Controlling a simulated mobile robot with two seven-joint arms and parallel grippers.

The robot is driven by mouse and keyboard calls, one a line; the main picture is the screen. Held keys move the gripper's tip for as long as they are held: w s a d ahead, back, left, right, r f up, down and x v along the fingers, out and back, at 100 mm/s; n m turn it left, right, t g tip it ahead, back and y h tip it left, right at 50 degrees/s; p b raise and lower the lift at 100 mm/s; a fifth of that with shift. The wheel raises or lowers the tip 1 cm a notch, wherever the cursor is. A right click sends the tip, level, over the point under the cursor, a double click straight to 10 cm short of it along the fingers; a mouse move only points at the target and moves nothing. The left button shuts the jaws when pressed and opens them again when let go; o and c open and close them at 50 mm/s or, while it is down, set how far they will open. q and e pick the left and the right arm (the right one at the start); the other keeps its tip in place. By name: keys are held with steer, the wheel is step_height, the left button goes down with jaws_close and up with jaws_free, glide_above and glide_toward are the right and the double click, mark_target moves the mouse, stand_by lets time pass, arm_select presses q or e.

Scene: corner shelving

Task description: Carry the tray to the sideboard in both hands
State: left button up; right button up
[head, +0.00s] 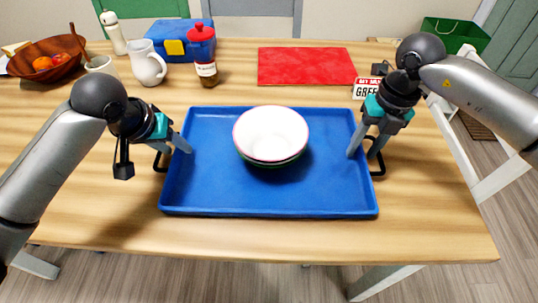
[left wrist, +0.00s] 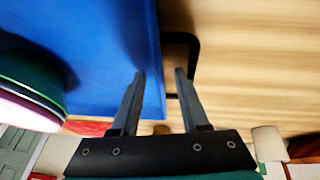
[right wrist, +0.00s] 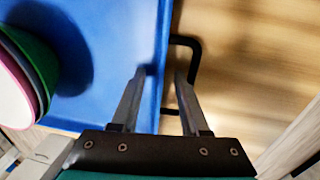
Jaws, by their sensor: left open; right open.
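The blue tray (head: 215,190) lies flat on a wooden table, with a black handle on each short side. A small stack of bowls (head: 270,133), the top one white with a pink rim, stands on it. My left gripper (head: 178,151) is open at the tray's left side; in the left wrist view the tray's rim (left wrist: 155,45) runs between its fingers, by the left handle (left wrist: 194,55). My right gripper (head: 361,156) is open at the right side, its fingers likewise astride the rim (right wrist: 163,45) by the right handle (right wrist: 197,55). I see no sideboard.
A wooden fruit bowl (head: 30,65) stands far left. The table's front edge is just before the tray.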

arm_select(q)
steer(key=shift+c, duration=0.2)
arm_select(e)
steer(key=shift+c, duration=0.2)
arm_select(q)
jaws_close()
arm_select(e)
jaws_close()
arm_select(q)
steer(key=shift+r, duration=0.15)
arm_select(e)
steer(key=shift+w+r, duration=0.1)
stand_by(0.4)
